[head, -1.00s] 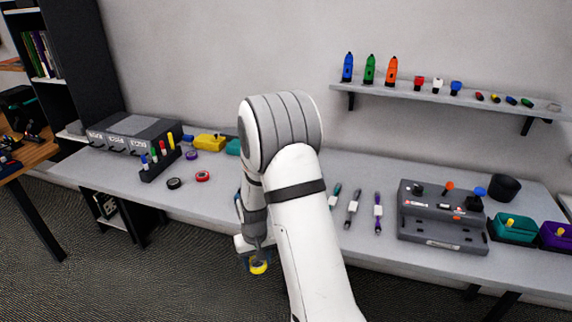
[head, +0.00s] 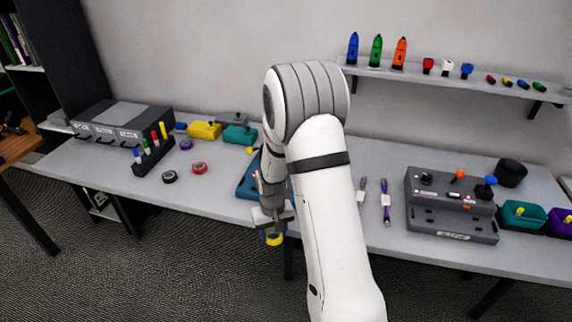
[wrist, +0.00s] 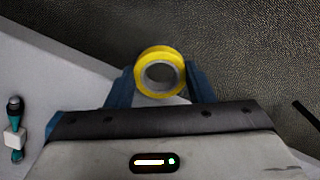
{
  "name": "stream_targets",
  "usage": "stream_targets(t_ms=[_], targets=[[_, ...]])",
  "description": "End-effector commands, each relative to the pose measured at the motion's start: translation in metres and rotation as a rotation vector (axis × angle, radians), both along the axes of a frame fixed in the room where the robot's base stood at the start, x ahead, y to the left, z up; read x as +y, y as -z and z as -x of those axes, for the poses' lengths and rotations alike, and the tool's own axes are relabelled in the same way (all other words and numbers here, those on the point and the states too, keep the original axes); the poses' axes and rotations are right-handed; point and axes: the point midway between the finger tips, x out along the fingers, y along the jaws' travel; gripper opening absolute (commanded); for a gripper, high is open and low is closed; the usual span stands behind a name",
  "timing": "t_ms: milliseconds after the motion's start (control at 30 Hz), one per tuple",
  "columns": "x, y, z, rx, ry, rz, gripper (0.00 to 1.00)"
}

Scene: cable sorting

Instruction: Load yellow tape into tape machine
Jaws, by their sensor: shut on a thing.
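A roll of yellow tape (head: 274,239) is held between the fingers of my gripper (head: 272,228). In the wrist view the yellow tape (wrist: 158,53) sits with its hole facing the camera, between the two blue fingers of my gripper (wrist: 160,80). It hangs beyond the table's front edge, with floor behind it. A blue device (head: 247,184) on the table is partly hidden behind my arm. A dark grey machine (head: 450,222) with coloured knobs and a front label stands at the right. I cannot tell which of these is the tape machine.
A black tape roll (head: 169,177) and a red one (head: 200,168) lie on the table (head: 215,190) at the left. A marker rack (head: 152,158), a yellow box (head: 204,130) and a teal box (head: 240,134) stand behind. Pens (head: 386,203) lie right of my arm.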

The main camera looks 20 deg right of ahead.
Motion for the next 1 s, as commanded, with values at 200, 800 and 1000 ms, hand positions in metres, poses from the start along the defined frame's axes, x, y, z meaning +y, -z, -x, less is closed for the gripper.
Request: stream_targets(t_ms=[200, 800, 1000], targets=[[-0.002, -0.05, 0.0, -0.001, 0.005, 0.0, 0.26], [-0.063, -0.141, -0.005, -0.007, 0.548, 0.0, 0.26], [-0.1, -0.184, 0.002, -0.004, 0.904, 0.001, 0.26]])
